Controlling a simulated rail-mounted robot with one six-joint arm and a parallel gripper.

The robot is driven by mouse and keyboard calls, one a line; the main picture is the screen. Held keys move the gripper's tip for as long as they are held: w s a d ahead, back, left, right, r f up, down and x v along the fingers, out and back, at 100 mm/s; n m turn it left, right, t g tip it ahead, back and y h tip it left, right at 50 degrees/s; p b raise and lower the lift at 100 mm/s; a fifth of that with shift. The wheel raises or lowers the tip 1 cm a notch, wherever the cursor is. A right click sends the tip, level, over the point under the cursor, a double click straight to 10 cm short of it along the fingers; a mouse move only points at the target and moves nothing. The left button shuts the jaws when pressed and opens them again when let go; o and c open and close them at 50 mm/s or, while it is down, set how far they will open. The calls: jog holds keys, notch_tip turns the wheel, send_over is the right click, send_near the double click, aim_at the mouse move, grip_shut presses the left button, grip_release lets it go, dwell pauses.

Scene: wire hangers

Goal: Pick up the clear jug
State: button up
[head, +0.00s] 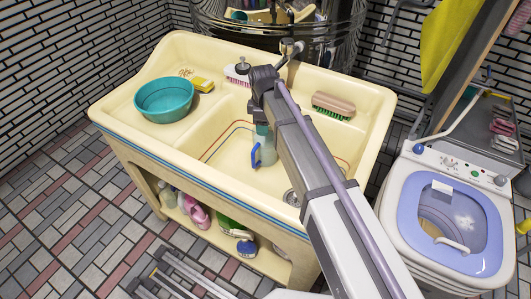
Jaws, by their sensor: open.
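The clear jug (266,151), greenish and see-through with a blue handle on its left side, stands in the cream sink basin (222,134). My arm crosses in front of its right side, and its upper part is partly hidden. My gripper (259,103) is at the dark end of my arm, just above the jug in the picture. Its fingers are small and hard to make out. It is open, and nothing shows held in it. I cannot tell whether it touches the jug.
A teal bowl (164,100) and a yellow sponge (203,84) sit on the sink's left ledge. A pink-white brush (238,75) and a green-bristled brush (333,105) lie along the back. Bottles (228,227) fill the shelf below. A washing machine (446,215) stands right.

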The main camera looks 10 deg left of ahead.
aim_at(264, 147)
notch_tip(264, 147, down, 11)
jog(key=b, duration=1)
jog(key=shift+s+f+b, duration=0.1)
jog(key=shift+f+b, duration=0.05)
jog(key=shift+b, duration=0.25)
jog(key=shift+r, duration=0.25)
jog(key=shift+d, duration=0.1)
grip_shut()
